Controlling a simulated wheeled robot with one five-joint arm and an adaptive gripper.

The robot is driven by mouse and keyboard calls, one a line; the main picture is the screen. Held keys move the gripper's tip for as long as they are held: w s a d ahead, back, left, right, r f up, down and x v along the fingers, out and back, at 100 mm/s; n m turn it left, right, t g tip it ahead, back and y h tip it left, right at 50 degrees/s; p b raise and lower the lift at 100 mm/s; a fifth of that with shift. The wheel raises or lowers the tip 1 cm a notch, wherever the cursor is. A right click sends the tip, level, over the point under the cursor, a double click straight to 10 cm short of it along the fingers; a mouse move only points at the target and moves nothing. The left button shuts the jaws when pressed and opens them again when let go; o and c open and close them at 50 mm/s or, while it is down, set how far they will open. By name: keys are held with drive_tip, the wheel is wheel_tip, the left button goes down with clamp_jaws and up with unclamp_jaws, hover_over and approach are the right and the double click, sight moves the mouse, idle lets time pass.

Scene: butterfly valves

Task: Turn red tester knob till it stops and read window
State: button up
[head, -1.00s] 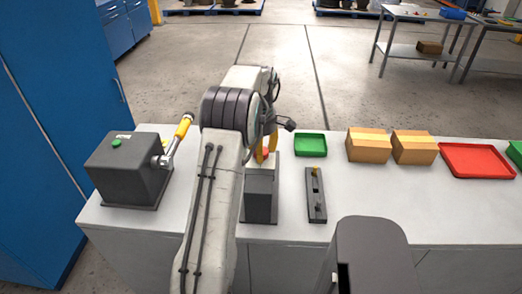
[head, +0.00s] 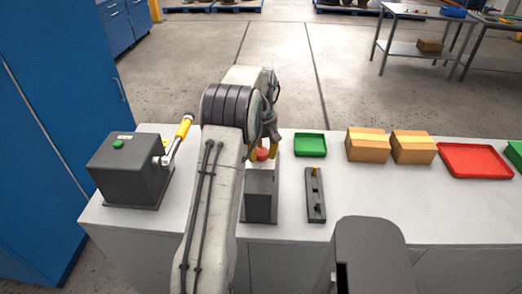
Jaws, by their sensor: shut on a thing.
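The red knob (head: 262,154) sits on top of a grey tester box (head: 260,195) on the bench, partly hidden by my arm. My gripper (head: 262,148) points down at it, with yellow fingers on either side of the red knob. The gripper is shut on the knob. The tester's window does not show in this view; my arm hides part of the box.
A dark box with a yellow-handled lever (head: 178,140) stands at left on the bench. A dark slotted block (head: 315,195) lies close to the tester's right. Beyond are a green tray (head: 310,144), two cardboard boxes (head: 368,145) and a red tray (head: 477,159).

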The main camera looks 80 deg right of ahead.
sight(261, 152)
drive_tip(key=m, duration=0.4)
drive_tip(key=shift+a+f+m, duration=0.2)
drive_tip(key=shift+a+m, duration=0.05)
drive_tip(key=shift+m, duration=0.05)
drive_tip(key=shift+m+p, duration=0.3)
drive_tip(key=shift+m, duration=1.6)
drive_tip(key=o, duration=1.2)
drive_tip(key=shift+r, duration=0.1)
drive_tip(key=shift+r, duration=0.1)
drive_tip(key=shift+d+r, duration=0.1)
drive_tip(key=shift+r, duration=0.4)
wheel_tip(261, 152, up, 11)
drive_tip(key=shift+f, duration=0.1)
